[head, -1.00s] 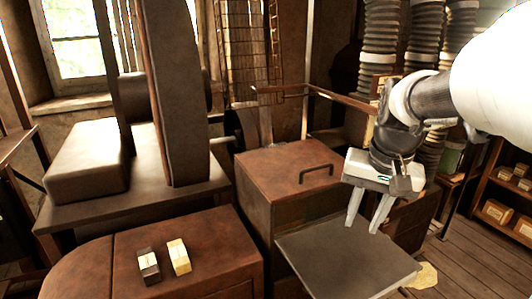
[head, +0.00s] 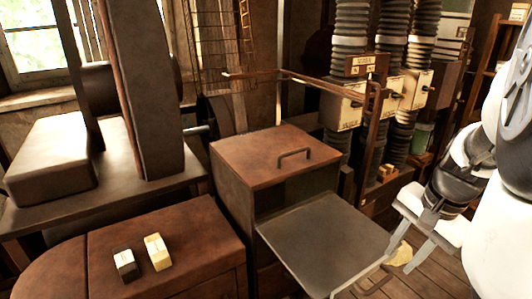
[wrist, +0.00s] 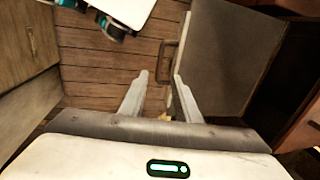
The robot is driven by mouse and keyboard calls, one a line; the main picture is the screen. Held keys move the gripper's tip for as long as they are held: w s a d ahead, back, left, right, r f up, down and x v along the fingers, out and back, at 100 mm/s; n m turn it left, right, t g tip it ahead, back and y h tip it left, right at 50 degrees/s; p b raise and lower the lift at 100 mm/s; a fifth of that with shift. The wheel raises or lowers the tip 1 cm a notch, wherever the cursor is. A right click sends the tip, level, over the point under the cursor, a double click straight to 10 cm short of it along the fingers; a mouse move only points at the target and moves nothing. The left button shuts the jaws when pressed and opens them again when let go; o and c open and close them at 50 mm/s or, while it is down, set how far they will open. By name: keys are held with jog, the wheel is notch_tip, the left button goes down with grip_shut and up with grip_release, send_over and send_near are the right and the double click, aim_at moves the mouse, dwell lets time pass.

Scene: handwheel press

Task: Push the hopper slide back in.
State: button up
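The hopper slide (head: 325,240) is a flat dark grey plate sticking out from the front of the brown hopper box (head: 275,160). It has a bar handle (head: 376,281) on its outer edge. In the wrist view the slide (wrist: 225,60) is at the upper right, with its handle (wrist: 167,65) on its left edge. My gripper (head: 403,256) is at the right in the head view, beyond the slide's outer edge near the handle. In the wrist view my gripper (wrist: 158,92) is open, with nothing between its fingers; the handle appears ahead of them.
Switch boxes (head: 341,108) and ribbed hoses stand behind. A copper-coloured rail (head: 300,78) runs above the hopper. Wooden floor is open at the lower right.

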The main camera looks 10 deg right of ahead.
aim_at(380, 284)
jog(key=f, duration=0.3)
jog(key=w+f+b, duration=0.1)
jog(key=f, duration=0.6)
jog(key=shift+w+a+f, duration=0.3)
jog(key=shift+w+a, duration=0.1)
grip_shut()
